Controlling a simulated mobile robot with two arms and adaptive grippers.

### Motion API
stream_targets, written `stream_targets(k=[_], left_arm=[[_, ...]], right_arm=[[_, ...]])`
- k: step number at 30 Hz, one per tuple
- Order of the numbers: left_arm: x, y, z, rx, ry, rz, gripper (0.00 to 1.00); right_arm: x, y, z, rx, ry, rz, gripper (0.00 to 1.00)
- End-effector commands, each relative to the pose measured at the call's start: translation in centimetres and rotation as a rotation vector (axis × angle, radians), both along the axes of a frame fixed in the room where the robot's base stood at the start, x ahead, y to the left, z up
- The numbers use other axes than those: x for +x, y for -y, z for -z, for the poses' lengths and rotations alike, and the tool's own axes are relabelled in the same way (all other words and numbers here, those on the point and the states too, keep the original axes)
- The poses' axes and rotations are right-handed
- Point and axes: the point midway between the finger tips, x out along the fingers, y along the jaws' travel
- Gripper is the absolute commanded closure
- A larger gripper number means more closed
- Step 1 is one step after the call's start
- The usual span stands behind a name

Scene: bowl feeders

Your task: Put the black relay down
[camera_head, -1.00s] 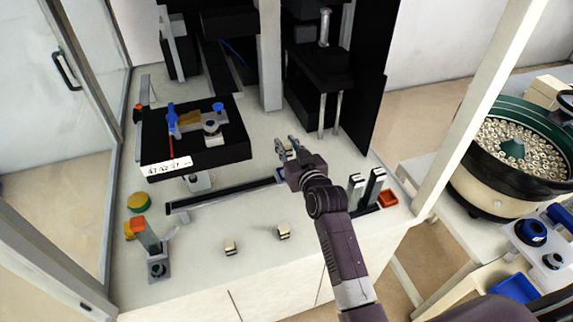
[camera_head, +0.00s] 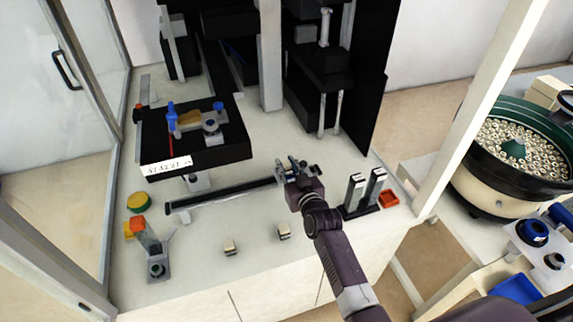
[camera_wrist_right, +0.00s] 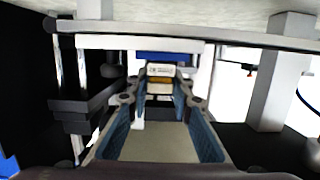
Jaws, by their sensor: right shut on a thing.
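My right gripper (camera_head: 290,166) is over the bench, just past the right end of the long black rail (camera_head: 235,193). In the right wrist view its blue-padded fingers (camera_wrist_right: 160,88) are shut on a small part, taken as the relay (camera_wrist_right: 160,80). The face I see is pale with an amber band; its black casing is not clear. A blue block (camera_wrist_right: 163,57) shows just beyond it. I cannot tell whether the relay touches anything below. My left gripper is not in view.
Two small pale blocks (camera_head: 284,231) (camera_head: 230,246) lie on the front of the bench. A black-topped station (camera_head: 205,157) is left. A bowl feeder (camera_head: 470,180) stands far right.

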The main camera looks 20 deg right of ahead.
Motion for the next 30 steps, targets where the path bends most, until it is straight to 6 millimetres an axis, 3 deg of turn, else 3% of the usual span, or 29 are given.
stream_targets(k=[5, 16, 20, 30], left_arm=[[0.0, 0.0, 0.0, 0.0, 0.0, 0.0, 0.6], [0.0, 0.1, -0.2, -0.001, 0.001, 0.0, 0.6], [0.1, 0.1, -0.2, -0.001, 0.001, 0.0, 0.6], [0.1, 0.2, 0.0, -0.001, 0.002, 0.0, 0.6]], right_arm=[[0.0, 0.0, 0.0, 0.0, 0.0, 0.0, 0.62], [-0.2, 0.0, -0.4, 0.001, -0.001, 0.0, 0.62], [-1.7, 0.1, -0.5, 0.0, -0.002, 0.0, 0.62], [-8.2, 0.3, -1.8, -0.001, -0.001, 0.0, 0.62]])
